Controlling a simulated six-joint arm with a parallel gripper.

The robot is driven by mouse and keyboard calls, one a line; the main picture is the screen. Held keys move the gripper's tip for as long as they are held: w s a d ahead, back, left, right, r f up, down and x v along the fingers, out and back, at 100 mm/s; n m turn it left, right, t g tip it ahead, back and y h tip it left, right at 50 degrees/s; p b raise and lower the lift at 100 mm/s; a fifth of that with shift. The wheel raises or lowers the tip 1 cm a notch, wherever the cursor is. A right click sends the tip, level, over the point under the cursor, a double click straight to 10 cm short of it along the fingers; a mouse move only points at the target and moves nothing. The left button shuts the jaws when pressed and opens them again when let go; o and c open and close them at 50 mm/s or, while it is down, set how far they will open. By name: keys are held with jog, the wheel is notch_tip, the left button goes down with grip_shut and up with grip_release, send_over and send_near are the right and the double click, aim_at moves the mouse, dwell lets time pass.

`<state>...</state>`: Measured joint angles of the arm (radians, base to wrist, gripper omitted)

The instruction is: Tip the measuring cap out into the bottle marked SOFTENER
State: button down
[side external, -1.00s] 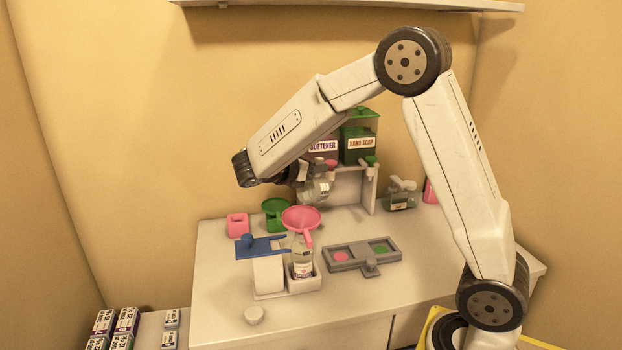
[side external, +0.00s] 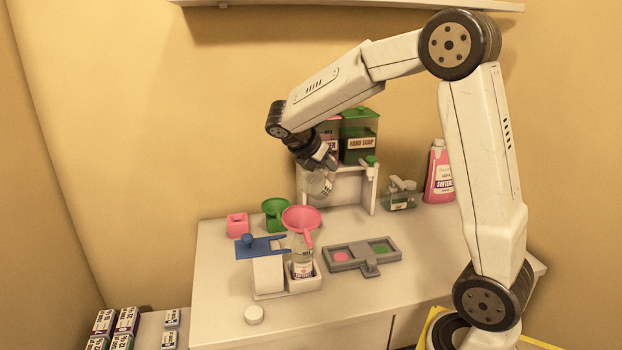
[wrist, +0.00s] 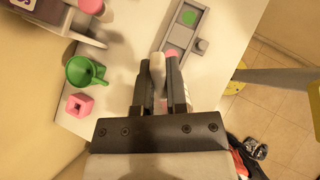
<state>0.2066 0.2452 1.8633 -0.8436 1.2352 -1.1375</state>
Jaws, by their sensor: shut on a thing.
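My gripper (side external: 322,160) is shut on a clear, pale cup, which I take to be the measuring cap (side external: 318,185). It hangs tilted above and behind the pink funnel (side external: 301,218), apart from it. Whether it holds liquid I cannot tell. In the wrist view my gripper (wrist: 158,62) has a whitish thing between its fingers. The pink funnel sits in the mouth of a clear bottle (side external: 303,252) in a white holder; its label is too small to read. A pink bottle (side external: 440,178) marked SOFTENER stands at the back right.
A white dispenser stand (side external: 369,188) with a HAND SOAP tank (side external: 360,135) is behind the gripper. A green funnel (side external: 276,212), pink block (side external: 237,224), blue lever (side external: 260,248) and grey tray (side external: 345,266) surround the bottle. The front-right counter is clear.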

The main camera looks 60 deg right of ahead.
jog(key=shift+d+y, duration=0.25)
jog(key=shift+y, duration=0.15)
jog(key=shift+s+d+f+t+y, duration=0.25)
jog(key=shift+d+f+y, duration=0.3)
jog(key=shift+d+y, duration=0.3)
jog(key=shift+s+d+f+t+y, duration=0.2)
jog(key=shift+d+f+t+y, duration=0.1)
jog(key=shift+d+f+y, duration=0.4)
jog(key=shift+s+d+f+t+y, duration=0.25)
jog(key=shift+d+f+y, duration=0.2)
jog(key=shift+d+y, duration=0.45)
jog(key=shift+a, duration=0.1)
notch_tip(320, 180, down, 7)
jog(key=d+y, duration=0.1)
jog(key=y, duration=0.2)
jog(key=shift+s+d+r+t, duration=0.2)
jog(key=shift+s+d+t, duration=0.05)
jog(key=shift+d+t, duration=0.15)
jog(key=shift+a, duration=0.1)
jog(key=shift+r, duration=2.55)
